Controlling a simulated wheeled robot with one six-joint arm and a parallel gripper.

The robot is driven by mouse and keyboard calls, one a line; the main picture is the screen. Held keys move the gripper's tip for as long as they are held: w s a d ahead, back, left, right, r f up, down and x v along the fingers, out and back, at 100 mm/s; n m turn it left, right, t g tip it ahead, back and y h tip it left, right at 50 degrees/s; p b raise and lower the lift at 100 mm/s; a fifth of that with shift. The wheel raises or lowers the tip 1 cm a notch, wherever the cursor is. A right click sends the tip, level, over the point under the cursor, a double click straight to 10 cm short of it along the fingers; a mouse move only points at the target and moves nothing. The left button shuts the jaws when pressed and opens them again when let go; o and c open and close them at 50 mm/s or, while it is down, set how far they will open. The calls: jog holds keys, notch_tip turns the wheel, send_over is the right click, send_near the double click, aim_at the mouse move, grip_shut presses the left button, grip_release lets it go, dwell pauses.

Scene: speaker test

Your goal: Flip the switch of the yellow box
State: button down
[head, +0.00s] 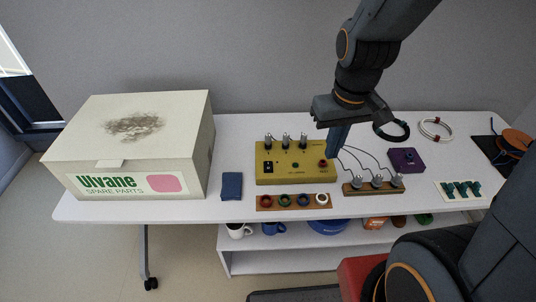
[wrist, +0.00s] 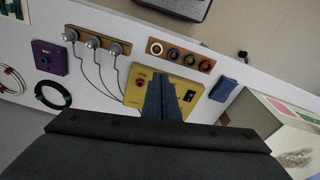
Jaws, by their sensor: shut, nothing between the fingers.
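The yellow box (head: 290,175) sits on the white table, with several metal posts along its back edge. A black switch (head: 268,168) is on its left part, and a red button (head: 323,163) is on its right. In the wrist view the box (wrist: 137,93) is partly hidden behind my fingers, and the switch (wrist: 190,96) shows to their right. My gripper (head: 331,155) is shut and empty, pointing down over the box's right end, near the red button. I cannot tell whether it touches the box. The switch's position is too small to read.
A strip with coloured rings (head: 285,201) lies in front of the box. A wooden bar with wired posts (head: 374,188) and a purple box (head: 406,160) are to the right.

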jog(key=w+a+f+n+b, duration=0.1)
jog(key=w+a+n+b, duration=0.1)
jog(key=w+a+n, duration=0.5)
jog(key=n+g+b, duration=0.1)
jog(key=n, duration=0.8)
send_over(268, 163)
jog(key=shift+w+f, duration=0.15)
jog(key=shift+f, duration=0.45)
jog(key=shift+f, duration=0.1)
notch_tip(268, 163, down, 14)
jog(key=p, duration=0.3)
jog(key=shift+f, duration=0.1)
